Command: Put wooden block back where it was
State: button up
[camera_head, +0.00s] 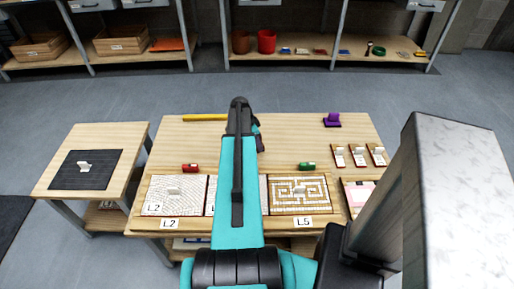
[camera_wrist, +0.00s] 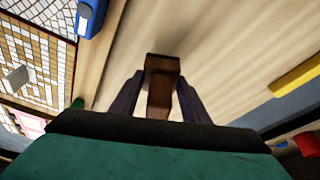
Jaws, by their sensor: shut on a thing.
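The brown wooden block (camera_wrist: 160,78) is between the two fingers of my gripper (camera_wrist: 160,98) in the wrist view. My gripper is shut on it, with the block's end sticking out past the fingers. Bare light wood tabletop lies beyond the block; I cannot tell the gap between them. In the head view my teal arm reaches over the middle of the worktable (camera_head: 290,132) and hides the block.
Mosaic panels (camera_head: 299,194) line the table's front. A red piece (camera_head: 190,168), a green piece (camera_head: 307,167), a yellow bar (camera_head: 205,117) and a purple object (camera_head: 332,121) stand around. A blue piece (camera_wrist: 90,16) is near my gripper. The table's back middle looks clear.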

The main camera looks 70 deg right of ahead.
jog(key=shift+f+p, duration=0.3)
jog(key=shift+f, duration=1.55)
jog(key=shift+f, duration=0.15)
jog(key=o, duration=1)
jog(key=shift+o, duration=0.2)
jog(key=shift+r, duration=0.2)
jog(key=b+v, duration=0.1)
jog(key=v, duration=1.1)
jog(key=shift+b, duration=0.35)
jog(key=shift+s, duration=0.15)
